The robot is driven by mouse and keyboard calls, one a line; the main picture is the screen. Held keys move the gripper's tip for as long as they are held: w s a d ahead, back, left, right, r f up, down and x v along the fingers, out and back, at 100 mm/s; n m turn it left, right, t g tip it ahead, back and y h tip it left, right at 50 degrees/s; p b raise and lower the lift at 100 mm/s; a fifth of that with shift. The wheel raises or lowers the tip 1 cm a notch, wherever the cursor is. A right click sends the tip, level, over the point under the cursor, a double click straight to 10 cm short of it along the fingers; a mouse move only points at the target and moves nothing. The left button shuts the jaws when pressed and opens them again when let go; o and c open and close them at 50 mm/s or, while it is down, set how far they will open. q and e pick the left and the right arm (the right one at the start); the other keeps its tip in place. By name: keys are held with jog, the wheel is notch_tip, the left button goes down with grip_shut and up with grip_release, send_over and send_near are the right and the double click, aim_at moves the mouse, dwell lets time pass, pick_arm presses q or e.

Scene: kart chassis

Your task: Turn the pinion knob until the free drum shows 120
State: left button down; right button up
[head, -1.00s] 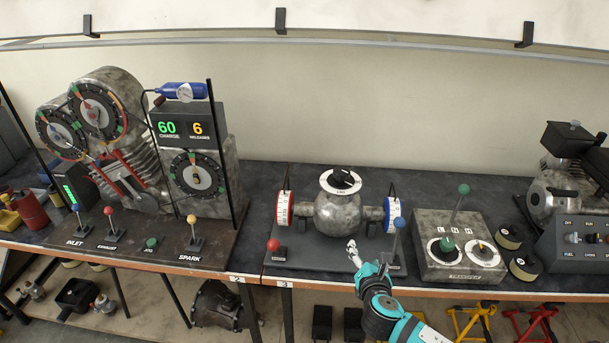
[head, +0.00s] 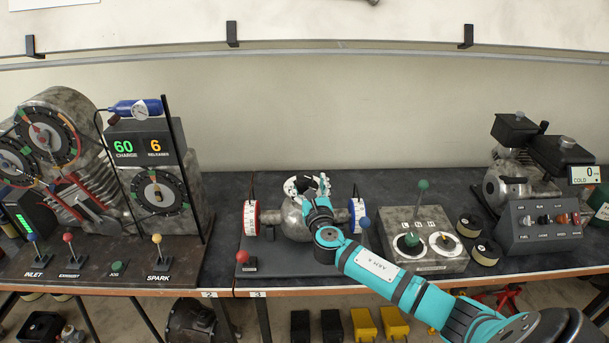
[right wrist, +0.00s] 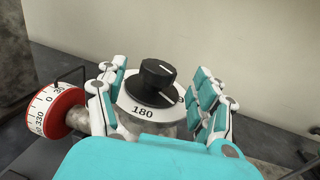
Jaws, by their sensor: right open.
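The black pinion knob (head: 301,185) sits on a white dial on top of the rounded metal housing (head: 292,222). In the right wrist view the knob (right wrist: 157,77) has a white pointer line, and 180 faces the camera on its dial. My right gripper (head: 322,188) is at the knob, partly covering it. The right wrist view shows its fingers (right wrist: 160,85) open, either side of the knob and dial. The red-rimmed drum (head: 250,218) is left of the housing; in the wrist view it (right wrist: 50,110) shows 0 and 330. The blue-rimmed drum (head: 356,212) is at the right, its numbers unreadable.
A red-knobbed lever (head: 242,258) stands at the plate's front left, and a blue-knobbed lever (head: 365,222) at the right near my forearm. A grey box with dials (head: 425,262) stands to the right. A lever-operated engine bench (head: 160,235) is at the left.

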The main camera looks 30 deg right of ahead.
aim_at(305, 182)
jog(key=shift+x, duration=2.35)
jog(key=c, duration=1.2)
jog(key=shift+c, duration=0.2)
jog(key=shift+a+f+m+g+h, duration=0.15)
jog(key=shift+m+g+h, duration=0.25)
jog(key=shift+m+h, duration=0.3)
